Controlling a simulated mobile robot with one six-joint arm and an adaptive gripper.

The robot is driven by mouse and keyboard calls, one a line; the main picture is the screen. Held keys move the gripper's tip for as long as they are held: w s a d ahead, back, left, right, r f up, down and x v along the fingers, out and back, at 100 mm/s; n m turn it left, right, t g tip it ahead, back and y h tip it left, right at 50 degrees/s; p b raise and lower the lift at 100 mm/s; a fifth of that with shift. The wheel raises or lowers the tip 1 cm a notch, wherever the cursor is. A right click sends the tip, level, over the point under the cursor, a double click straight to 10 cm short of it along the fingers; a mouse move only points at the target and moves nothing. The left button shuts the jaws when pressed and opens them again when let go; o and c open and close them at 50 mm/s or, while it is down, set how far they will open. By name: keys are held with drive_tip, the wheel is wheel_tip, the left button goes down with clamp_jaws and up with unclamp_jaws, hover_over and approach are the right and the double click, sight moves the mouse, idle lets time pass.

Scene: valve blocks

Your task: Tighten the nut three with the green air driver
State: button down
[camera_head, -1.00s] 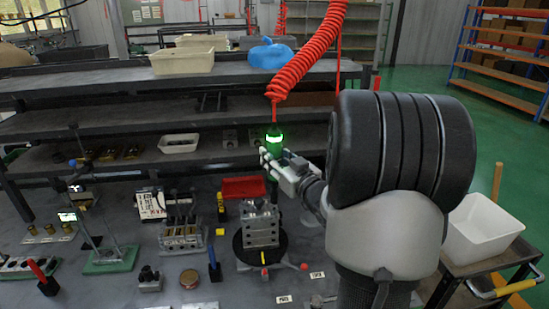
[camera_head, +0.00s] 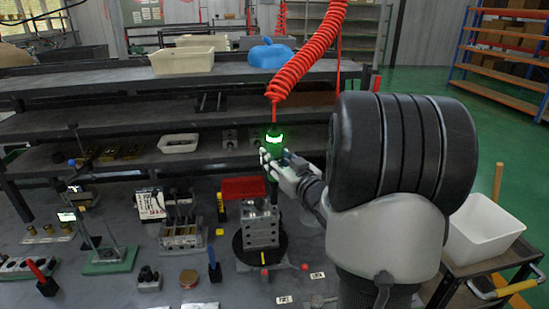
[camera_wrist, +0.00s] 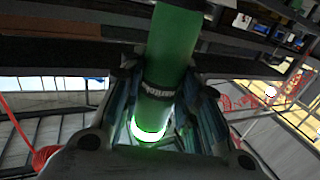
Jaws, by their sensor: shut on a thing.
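The green air driver (camera_head: 275,144) hangs upright on a red coiled hose, with a bright lit band near its top. My gripper (camera_head: 270,160) is shut on it. The wrist view shows the green barrel (camera_wrist: 172,50) between my gripper's fingers (camera_wrist: 165,110), with a glowing ring at its end. The driver's dark lower shaft reaches down to the rear of the metal valve block (camera_head: 260,226). I cannot tell whether its tip touches the block. The nuts, including nut three, are too small to tell apart.
The block sits on a black round turntable (camera_head: 247,251) with red-knobbed handles. A red tray (camera_head: 243,187) is behind it. The red coiled hose (camera_head: 310,55) runs up from the driver. Small tools and fixtures crowd the bench to the left. A white bin (camera_head: 484,226) stands at right.

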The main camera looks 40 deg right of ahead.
sight(278, 143)
drive_tip(key=shift+f+b, duration=1.45)
drive_tip(key=shift+b, duration=0.15)
idle(1.0)
drive_tip(key=shift+f, duration=0.45)
idle(2.7)
drive_tip(key=shift+r+p, duration=3.05)
drive_tip(key=shift+r, duration=1.4)
